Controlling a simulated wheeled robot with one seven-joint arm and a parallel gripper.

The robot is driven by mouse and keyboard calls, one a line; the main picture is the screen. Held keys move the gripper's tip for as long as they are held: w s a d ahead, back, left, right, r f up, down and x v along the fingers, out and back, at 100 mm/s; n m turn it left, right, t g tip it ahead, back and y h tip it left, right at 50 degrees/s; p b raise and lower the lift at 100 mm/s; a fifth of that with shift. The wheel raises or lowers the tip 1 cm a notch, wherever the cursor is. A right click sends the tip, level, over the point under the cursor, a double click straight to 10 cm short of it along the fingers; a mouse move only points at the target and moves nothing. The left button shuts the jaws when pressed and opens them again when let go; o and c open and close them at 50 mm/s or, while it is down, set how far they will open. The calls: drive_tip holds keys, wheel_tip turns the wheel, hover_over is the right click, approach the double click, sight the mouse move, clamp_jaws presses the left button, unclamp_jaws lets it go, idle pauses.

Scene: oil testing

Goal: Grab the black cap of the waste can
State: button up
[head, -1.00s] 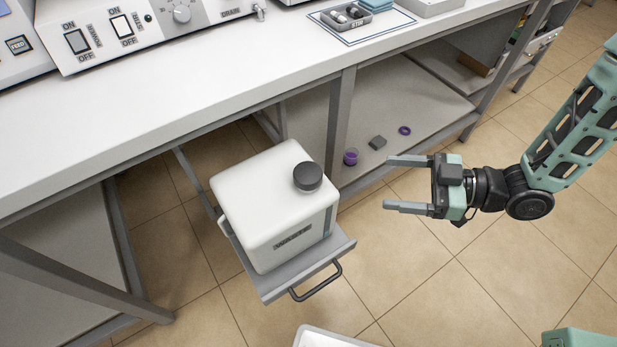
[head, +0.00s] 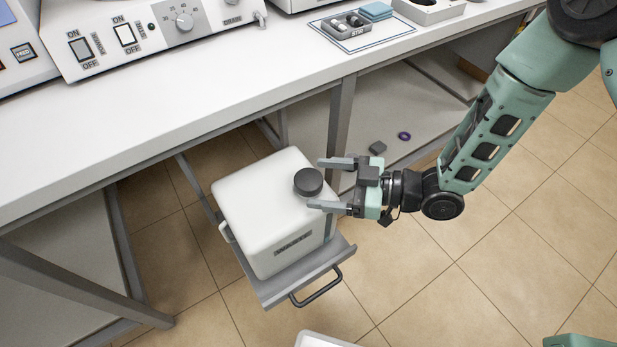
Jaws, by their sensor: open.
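The white waste can (head: 248,205) stands on a pulled-out grey tray (head: 265,292) under the bench, with a label on its front side. Its round black cap (head: 308,181) sits on top near the can's right corner. My gripper (head: 317,184) is open, with its two grey fingers pointing left. The fingertips reach to the right side of the cap, one on its far side and one on its near side in the picture. Nothing is held. I cannot tell whether a finger touches the cap or how their heights compare.
The white bench top (head: 200,105) overhangs behind the can, with a grey bench leg (head: 341,120) close behind my gripper. Tiled floor (head: 430,280) is clear at the front right.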

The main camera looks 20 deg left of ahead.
sight(308, 179)
drive_tip(key=shift+a+f, duration=0.15)
drive_tip(key=shift+a, duration=0.8)
drive_tip(key=shift+a+f, duration=0.1)
drive_tip(key=shift+a, duration=0.85)
drive_tip(key=shift+s, duration=0.1)
drive_tip(key=c, duration=1)
drive_tip(key=shift+r, duration=0.15)
